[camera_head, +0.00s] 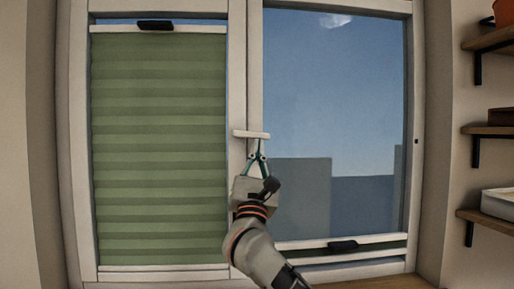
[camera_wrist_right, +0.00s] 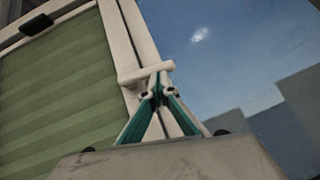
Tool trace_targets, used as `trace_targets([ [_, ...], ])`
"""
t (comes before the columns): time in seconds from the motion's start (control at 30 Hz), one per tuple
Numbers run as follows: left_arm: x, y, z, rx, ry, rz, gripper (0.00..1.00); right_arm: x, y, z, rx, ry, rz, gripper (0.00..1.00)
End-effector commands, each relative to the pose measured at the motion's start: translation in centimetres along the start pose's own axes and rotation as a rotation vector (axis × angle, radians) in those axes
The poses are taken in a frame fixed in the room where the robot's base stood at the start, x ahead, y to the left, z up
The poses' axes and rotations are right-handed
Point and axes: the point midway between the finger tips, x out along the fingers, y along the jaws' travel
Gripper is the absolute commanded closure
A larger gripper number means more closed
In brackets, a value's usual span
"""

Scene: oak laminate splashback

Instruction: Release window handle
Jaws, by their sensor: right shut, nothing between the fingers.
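The window handle (camera_head: 251,134) is a white lever on the middle frame between the two window panes. My left gripper is not in view.
A green pleated blind (camera_head: 158,150) covers the left pane. The right pane's blind (camera_head: 342,247) is gathered low. Wooden shelves (camera_head: 490,131) with a white tray (camera_head: 499,203) are at the right wall. The space before the right pane is clear.

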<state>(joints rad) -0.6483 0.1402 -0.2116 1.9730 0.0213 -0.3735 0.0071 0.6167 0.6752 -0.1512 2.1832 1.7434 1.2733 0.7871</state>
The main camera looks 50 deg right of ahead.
Motion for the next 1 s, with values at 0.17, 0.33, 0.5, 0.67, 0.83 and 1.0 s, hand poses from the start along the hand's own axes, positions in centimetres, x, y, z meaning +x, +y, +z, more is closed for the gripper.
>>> trace_targets([
  [0.17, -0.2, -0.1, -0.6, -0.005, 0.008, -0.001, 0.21, 0.3, -0.2, 0.3, 0.001, 0.000, -0.003, 1.00],
  [0.33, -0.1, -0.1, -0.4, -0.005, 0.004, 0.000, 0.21, 0.4, -0.3, 0.3, 0.001, 0.000, -0.003, 1.00],
  [0.5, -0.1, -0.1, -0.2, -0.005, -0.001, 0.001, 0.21, 0.4, -0.3, 0.3, 0.000, 0.000, -0.003, 1.00],
  [0.67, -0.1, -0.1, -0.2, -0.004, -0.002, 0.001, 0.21, 0.4, -0.3, 0.3, 0.000, 0.000, -0.003, 1.00],
  [0.83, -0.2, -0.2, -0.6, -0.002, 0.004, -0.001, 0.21, 0.1, -0.3, 0.3, 0.001, 0.000, -0.003, 1.00],
  [1.0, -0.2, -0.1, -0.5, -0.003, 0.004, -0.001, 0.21, -1.4, -0.1, 0.8, 0.005, 0.001, -0.003, 1.00],
])
